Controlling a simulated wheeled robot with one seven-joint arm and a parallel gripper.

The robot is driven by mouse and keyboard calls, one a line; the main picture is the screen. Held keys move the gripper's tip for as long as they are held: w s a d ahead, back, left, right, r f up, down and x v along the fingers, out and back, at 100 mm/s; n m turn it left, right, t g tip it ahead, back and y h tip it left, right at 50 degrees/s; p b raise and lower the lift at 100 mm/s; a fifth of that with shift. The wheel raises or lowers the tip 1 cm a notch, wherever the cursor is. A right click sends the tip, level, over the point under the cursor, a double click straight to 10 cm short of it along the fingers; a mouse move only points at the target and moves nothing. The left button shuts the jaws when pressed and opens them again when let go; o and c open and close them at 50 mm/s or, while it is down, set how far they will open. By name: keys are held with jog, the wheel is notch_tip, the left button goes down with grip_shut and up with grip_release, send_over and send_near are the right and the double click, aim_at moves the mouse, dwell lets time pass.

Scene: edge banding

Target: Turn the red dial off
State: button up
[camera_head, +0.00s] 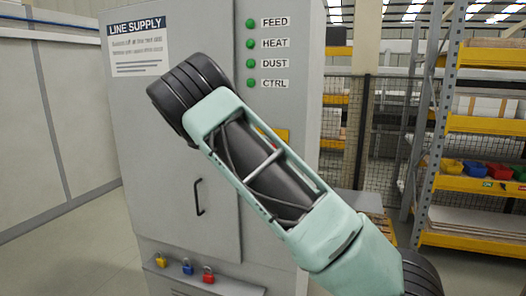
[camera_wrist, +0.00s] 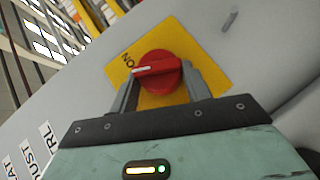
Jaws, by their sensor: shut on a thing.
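The red dial (camera_wrist: 158,74) sits on a yellow plate (camera_wrist: 180,42) on the grey cabinet, in the wrist view. Its white pointer mark lies toward the printed word ON at the plate's left corner. My gripper (camera_wrist: 160,84) has one finger on each side of the dial and is shut on it. In the head view, my arm crosses in front of the cabinet (camera_head: 215,195) and hides the dial and my gripper. Only an edge of the yellow plate (camera_head: 284,135) shows there beside the arm.
Green lamps labelled FEED, HEAT, DUST and CTRL (camera_head: 252,83) line the cabinet's upper right. A black door handle (camera_head: 198,197) is at its middle. Coloured padlocks (camera_head: 187,267) hang low on its front.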

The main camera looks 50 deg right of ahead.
jog(key=n+g+h+b, duration=0.2)
jog(key=n+h, duration=0.1)
jog(key=shift+w+f, duration=0.1)
jog(key=shift+f, duration=0.25)
dwell(0.6)
jog(key=o, duration=1)
jog(key=shift+c, duration=0.2)
jog(key=b+v, duration=0.6)
jog(key=v, duration=1.1)
jog(key=shift+w+a+f, duration=0.2)
